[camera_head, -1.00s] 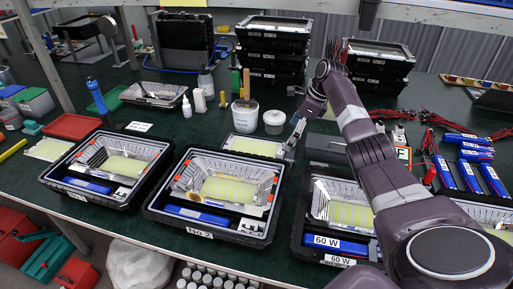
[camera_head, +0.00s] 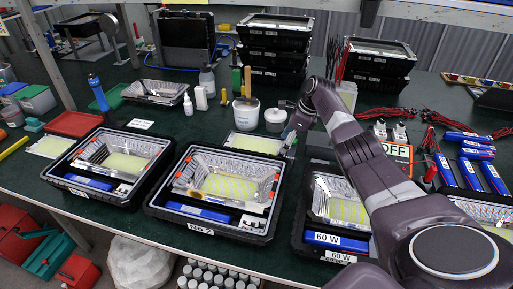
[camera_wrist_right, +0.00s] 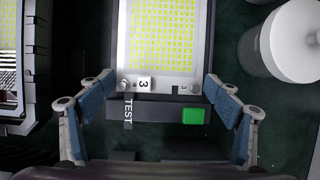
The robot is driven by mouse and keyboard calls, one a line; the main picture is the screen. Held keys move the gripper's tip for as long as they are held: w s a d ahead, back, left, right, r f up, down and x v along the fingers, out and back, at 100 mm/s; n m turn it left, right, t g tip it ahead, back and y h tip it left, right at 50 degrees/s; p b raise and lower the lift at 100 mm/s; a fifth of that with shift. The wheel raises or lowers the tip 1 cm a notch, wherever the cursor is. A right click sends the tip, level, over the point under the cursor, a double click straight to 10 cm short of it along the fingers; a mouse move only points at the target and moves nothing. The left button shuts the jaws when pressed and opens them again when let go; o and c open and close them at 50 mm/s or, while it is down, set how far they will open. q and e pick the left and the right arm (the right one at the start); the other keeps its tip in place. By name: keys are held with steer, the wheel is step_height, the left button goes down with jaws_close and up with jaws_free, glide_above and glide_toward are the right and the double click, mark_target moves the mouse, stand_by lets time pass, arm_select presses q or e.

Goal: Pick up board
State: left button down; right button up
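A yellow LED board (camera_head: 254,142) with a pale frame lies on the green table behind the middle housing. In the right wrist view the board (camera_wrist_right: 166,40) shows its yellow grid and a small tag with a 3. A dark strip marked TEST (camera_wrist_right: 155,109) with a green button lies along its near end. My right gripper (camera_head: 289,141) is at the board's right end. In the right wrist view its blue-padded fingers (camera_wrist_right: 157,82) are wide apart, one toward each side of the board's near end, with nothing gripped. Whether they touch the board is unclear. My left gripper is not in view.
Open black housings with LED panels stand left (camera_head: 76,193), middle (camera_head: 232,236) and right (camera_head: 307,250). A white pot (camera_head: 246,112) and a jar (camera_head: 275,121) stand just behind the board. Stacked housings (camera_head: 270,47) stand at the back.

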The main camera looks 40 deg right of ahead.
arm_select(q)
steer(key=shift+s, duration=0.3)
arm_select(e)
steer(key=c, duration=0.8)
steer(key=shift+r, duration=0.2)
arm_select(q)
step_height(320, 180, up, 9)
steer(key=p, duration=0.9)
arm_select(e)
step_height(320, 180, up, 27)
steer(key=shift+r, duration=0.15)
